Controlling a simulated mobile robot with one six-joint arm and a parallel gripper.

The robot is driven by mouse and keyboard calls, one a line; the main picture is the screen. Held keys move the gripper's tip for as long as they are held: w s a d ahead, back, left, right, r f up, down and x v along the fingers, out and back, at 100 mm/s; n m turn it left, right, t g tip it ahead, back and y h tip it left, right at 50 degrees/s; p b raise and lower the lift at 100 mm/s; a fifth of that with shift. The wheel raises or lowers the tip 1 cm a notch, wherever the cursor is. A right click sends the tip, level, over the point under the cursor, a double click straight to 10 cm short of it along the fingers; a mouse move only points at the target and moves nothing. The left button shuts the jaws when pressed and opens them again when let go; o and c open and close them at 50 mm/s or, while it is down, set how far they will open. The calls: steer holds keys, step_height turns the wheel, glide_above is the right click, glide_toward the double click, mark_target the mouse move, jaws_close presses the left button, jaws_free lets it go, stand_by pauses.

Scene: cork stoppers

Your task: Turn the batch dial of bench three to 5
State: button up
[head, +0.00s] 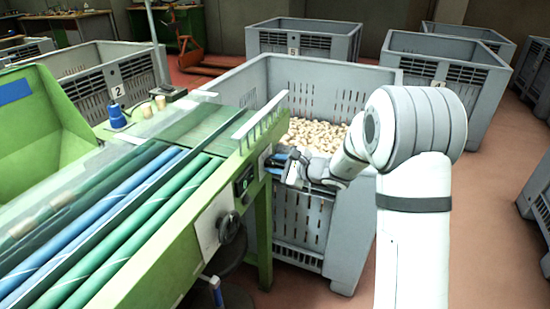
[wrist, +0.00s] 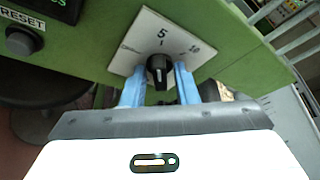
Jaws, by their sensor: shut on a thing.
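The batch dial is a black knob (wrist: 159,69) on a white plate (wrist: 135,62) fixed to the green machine frame. In the wrist view the plate reads 5 above the knob and 10 to its upper right; a scale mark at lower left is unreadable. A pale line shows on the knob's face, but I cannot tell exactly which mark it points at. My gripper (wrist: 159,90) has its two blue fingers on either side of the knob, shut on it. In the head view my gripper (head: 279,161) is at the frame's end and the knob is hidden.
A RESET button (wrist: 22,40) and a dark display (wrist: 55,6) are left of the dial. A black handwheel (head: 229,228) sticks out lower on the frame. A grey crate of corks (head: 342,225) stands close behind my gripper.

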steer(key=shift+m+g+p, duration=0.3)
steer(key=shift+m+p, duration=0.1)
steer(key=shift+p, duration=0.2)
steer(key=o, duration=0.7)
steer(key=p+v, duration=0.1)
steer(key=v, duration=0.6)
steer(key=shift+s+d, duration=0.1)
steer(key=shift+d, duration=0.3)
steer(key=shift+r, duration=0.1)
